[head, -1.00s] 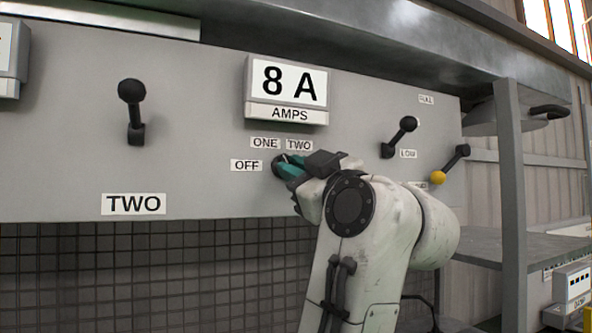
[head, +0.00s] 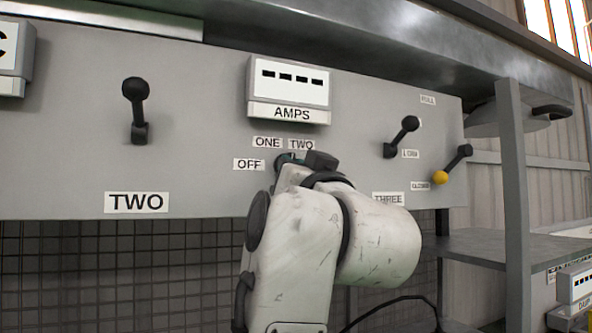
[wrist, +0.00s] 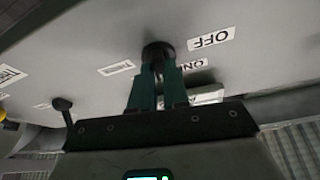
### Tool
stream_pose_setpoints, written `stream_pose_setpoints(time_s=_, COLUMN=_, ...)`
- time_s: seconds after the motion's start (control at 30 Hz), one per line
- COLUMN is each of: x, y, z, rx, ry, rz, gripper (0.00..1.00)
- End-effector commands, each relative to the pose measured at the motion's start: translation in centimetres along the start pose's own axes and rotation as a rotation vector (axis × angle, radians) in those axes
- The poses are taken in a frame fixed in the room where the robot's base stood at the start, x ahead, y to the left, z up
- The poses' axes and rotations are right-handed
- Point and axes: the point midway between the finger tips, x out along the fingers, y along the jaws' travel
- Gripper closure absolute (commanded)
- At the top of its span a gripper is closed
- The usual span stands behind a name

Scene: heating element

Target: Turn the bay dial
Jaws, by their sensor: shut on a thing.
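The bay dial is a small dark round knob (wrist: 158,52) on the grey panel. In the wrist view the teal fingers of my gripper (wrist: 157,82) are closed on it, one finger on each side. In the head view my gripper (head: 288,157) is at the dial, and my arm hides most of the dial and fingers. Labels OFF (head: 249,164), ONE (head: 267,142) and TWO (head: 301,145) sit around the dial. Its pointing direction cannot be made out. The AMPS display (head: 290,86) above shows only dashes.
A black lever (head: 136,108) stands above the large TWO label (head: 136,202). To the right are another black lever (head: 402,137) and a yellow-tipped lever (head: 452,164). A grey post (head: 511,190) and a shelf (head: 490,245) stand further right. Dark mesh (head: 120,270) lies below the panel.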

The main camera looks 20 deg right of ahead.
Motion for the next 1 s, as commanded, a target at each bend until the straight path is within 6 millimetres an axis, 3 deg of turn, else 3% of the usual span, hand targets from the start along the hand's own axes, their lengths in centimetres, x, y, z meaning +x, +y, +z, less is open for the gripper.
stream_pose_setpoints(time_s=0.4, x=0.03, y=-0.33, z=0.07, rx=0.249, ry=-0.003, rz=0.102, gripper=1.0)
stream_pose_setpoints(time_s=1.0, x=0.02, y=-0.28, z=0.06, rx=0.319, ry=-0.003, rz=0.133, gripper=1.0)
